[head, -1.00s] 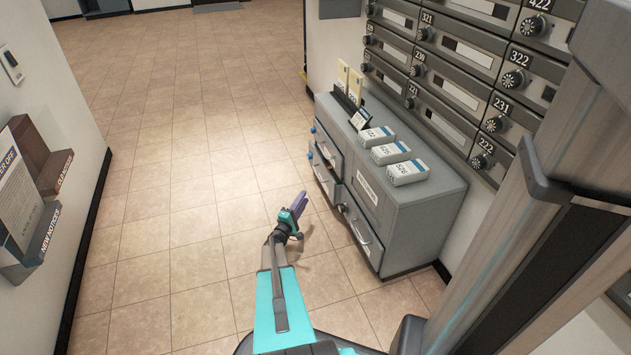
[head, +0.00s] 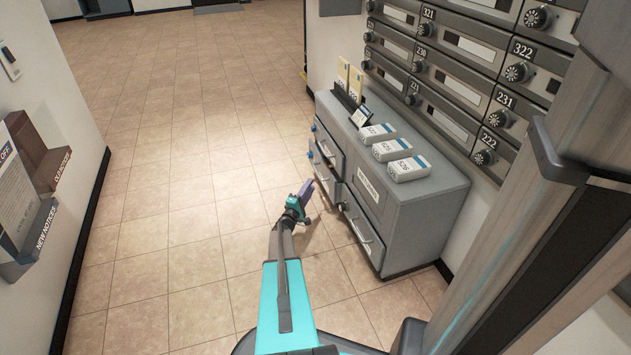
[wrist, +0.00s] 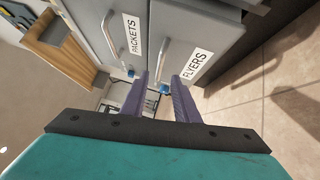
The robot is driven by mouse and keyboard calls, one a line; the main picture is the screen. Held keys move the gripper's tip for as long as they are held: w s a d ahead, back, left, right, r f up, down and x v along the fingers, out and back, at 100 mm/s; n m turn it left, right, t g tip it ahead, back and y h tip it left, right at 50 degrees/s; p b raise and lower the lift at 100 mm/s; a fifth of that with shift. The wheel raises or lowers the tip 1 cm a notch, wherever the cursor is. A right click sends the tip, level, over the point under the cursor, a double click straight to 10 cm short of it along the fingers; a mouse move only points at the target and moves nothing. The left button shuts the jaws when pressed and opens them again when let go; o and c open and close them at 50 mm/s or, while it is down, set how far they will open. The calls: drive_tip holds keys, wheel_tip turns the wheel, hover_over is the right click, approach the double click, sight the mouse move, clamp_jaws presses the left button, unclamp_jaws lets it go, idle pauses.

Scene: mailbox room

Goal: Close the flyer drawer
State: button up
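The flyer drawer (wrist: 181,47) shows in the wrist view as a grey front with a white FLYERS label and a bar handle. The packets drawer (wrist: 108,40) is beside it on the left. In the head view, the grey cabinet (head: 432,207) stands at the right, and a drawer at its far end sticks out from the front; its label cannot be read there. My gripper (head: 306,191) is low in front of the cabinet, beside the drawer fronts. Its purple fingers (wrist: 162,80) are apart with nothing held between them. Whether they touch a drawer is unclear.
Several boxes and a card holder (head: 357,92) stand on the cabinet top. Mailboxes (head: 450,85) line the wall above. Notice holders (head: 45,235) hang on the left wall. The tiled floor (head: 185,150) is clear left of the cabinet.

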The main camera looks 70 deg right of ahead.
drive_tip(key=d+r+b, duration=0.1)
drive_tip(key=d+b, duration=0.1)
drive_tip(key=d, duration=0.5)
drive_tip(key=shift+s, duration=0.35)
drive_tip(key=shift+d, duration=0.1)
clamp_jaws()
